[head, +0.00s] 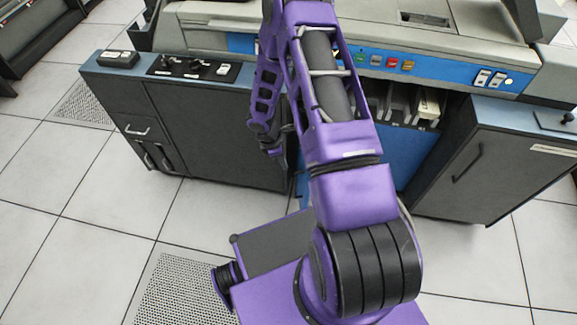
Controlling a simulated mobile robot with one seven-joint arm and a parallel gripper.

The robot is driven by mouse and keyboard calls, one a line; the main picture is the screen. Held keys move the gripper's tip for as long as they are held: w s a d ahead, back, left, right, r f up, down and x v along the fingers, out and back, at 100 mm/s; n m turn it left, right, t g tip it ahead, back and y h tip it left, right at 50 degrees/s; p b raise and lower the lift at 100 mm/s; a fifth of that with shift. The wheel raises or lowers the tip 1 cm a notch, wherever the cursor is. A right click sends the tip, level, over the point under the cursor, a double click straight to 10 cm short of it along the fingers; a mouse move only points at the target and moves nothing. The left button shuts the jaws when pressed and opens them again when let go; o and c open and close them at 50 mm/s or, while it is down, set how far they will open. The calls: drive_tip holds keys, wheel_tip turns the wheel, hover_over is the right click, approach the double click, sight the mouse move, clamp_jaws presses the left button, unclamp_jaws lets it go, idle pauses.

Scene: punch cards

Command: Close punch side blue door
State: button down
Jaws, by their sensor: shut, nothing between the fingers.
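A blue panel (414,153) shows in the recess between the two dark grey cabinets, below the card slots. My arm covers much of it, and a narrow strip of blue shows left of the arm. I cannot tell how far the blue door stands open. My gripper (277,156) points down by the right end of the left cabinet, left of the blue panel. It is small and dark against the cabinet, shut and empty. I cannot tell whether it touches anything.
The left cabinet (200,128) carries a switch panel (194,67) and a small box (118,59) on its top. The right cabinet (480,160) has a dark handle. A blue control strip (445,73) with coloured buttons runs above the recess. The tiled floor (105,210) at left is clear.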

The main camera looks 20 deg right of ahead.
drive_tip(key=b, duration=0.1)
approach(298, 173)
drive_tip(key=s+a+f, duration=0.2)
drive_tip(key=s+f, duration=0.1)
drive_tip(key=f, duration=0.2)
drive_tip(key=shift+s+d+r, duration=0.1)
drive_tip(key=shift+s+d, duration=0.05)
drive_tip(key=shift+d, duration=0.55)
drive_tip(key=shift+s+d+r, duration=0.1)
drive_tip(key=shift+s+d, duration=0.1)
drive_tip(key=shift+d, duration=0.45)
drive_tip(key=shift+s+d+r, duration=0.1)
drive_tip(key=shift+s+d, duration=0.05)
drive_tip(key=shift+d, duration=0.55)
drive_tip(key=shift+d, duration=0.1)
